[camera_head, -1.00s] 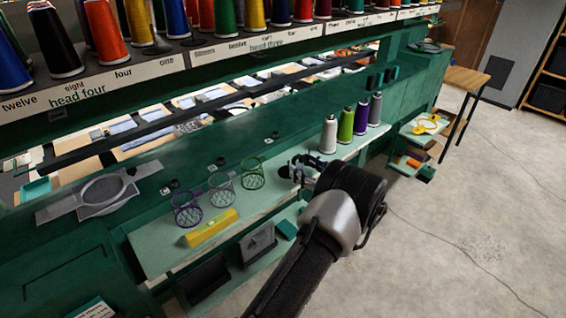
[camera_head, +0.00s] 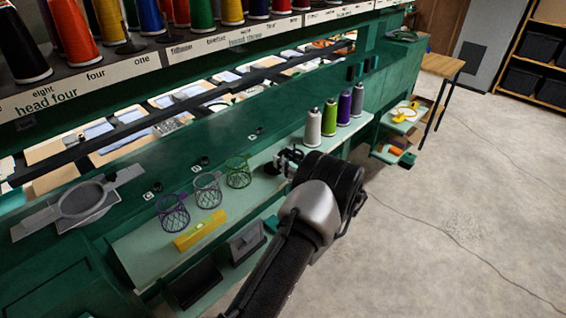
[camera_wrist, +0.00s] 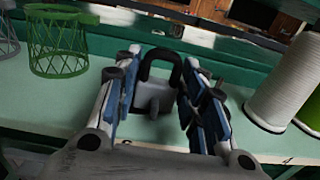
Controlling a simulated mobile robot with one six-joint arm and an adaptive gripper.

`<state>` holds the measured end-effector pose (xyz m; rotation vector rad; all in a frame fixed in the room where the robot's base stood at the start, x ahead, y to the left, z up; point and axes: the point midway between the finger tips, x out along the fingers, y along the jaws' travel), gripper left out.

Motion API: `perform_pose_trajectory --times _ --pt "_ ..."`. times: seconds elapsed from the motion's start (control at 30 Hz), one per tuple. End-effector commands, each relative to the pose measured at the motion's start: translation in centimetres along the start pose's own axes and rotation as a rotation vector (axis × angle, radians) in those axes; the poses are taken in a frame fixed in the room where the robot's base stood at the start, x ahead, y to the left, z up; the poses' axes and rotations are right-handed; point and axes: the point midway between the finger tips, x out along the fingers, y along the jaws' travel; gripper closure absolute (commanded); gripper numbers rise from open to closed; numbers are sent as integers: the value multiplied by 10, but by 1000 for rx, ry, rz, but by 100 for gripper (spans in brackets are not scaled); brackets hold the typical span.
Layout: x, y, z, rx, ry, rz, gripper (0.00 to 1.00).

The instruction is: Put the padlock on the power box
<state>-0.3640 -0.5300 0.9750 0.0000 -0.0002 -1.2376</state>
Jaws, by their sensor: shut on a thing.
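The padlock (camera_wrist: 154,93) has a grey body and a black shackle that stands up; it sits between the fingers in the wrist view. My gripper (camera_wrist: 155,92) is shut on it, with a blue-padded finger on each side. In the head view my gripper (camera_head: 287,160) is over the pale green shelf, between the green wire basket and the white cone. The padlock is too small to make out clearly there. I cannot pick out a power box for certain in either view.
Purple, grey and green wire baskets (camera_head: 238,172) and a yellow level (camera_head: 200,230) lie left of my gripper on the shelf (camera_head: 150,258). Several thread cones (camera_head: 329,118) stand to the right; the white cone (camera_wrist: 284,85) is close in the wrist view. Open floor (camera_head: 450,210) lies at right.

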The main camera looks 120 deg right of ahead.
Motion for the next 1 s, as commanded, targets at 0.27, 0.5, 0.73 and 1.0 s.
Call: perform_pose_trajectory --times 0.27,0.5,0.73,1.0 --pt "0 0 0 0 0 0 96" --pt "0 0 0 0 0 0 100" --pt "0 0 7 -1 -1 0 100" --pt "0 0 48 -4 -1 0 100"
